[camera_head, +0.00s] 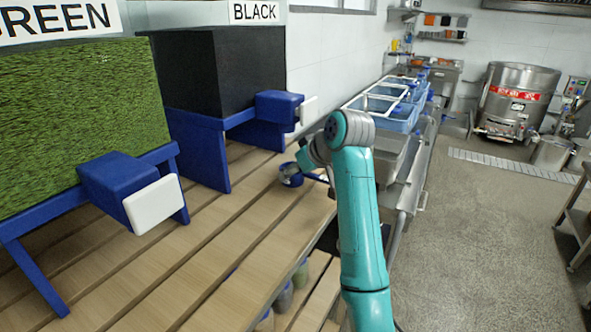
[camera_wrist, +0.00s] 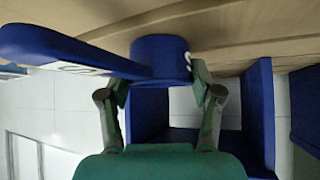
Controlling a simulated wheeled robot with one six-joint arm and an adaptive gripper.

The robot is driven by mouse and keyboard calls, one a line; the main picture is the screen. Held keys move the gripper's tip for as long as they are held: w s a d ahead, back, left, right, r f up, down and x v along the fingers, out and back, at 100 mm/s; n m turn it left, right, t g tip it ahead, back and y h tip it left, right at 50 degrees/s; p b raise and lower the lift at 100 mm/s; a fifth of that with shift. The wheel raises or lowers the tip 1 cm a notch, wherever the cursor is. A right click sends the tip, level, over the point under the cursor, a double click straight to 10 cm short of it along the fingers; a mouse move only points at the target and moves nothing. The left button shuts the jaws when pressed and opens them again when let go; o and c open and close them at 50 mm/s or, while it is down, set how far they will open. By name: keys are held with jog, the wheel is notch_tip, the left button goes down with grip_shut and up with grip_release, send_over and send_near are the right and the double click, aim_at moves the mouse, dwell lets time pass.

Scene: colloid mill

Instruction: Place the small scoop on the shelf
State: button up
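The small scoop (camera_wrist: 160,58) is a blue round cup with a long flat handle. My gripper (camera_head: 307,162) is partly hidden behind my arm there.
A green block (camera_head: 80,120) and a black block (camera_head: 210,70) sit on blue stands at the left, with blue-and-white parts jutting out. Jars (camera_head: 284,296) stand on a lower shelf. Blue trays (camera_head: 390,105) line the counter behind. Bare slats lie in front of the scoop.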

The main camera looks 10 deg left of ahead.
jog(key=shift+o, duration=1.3)
jog(key=shift+r, duration=0.1)
jog(key=shift+d+r, duration=0.15)
jog(key=shift+r, duration=0.1)
jog(key=v, duration=1.1)
jog(key=shift+s, duration=0.25)
jog(key=shift+d+r, duration=0.15)
jog(key=shift+d, duration=0.05)
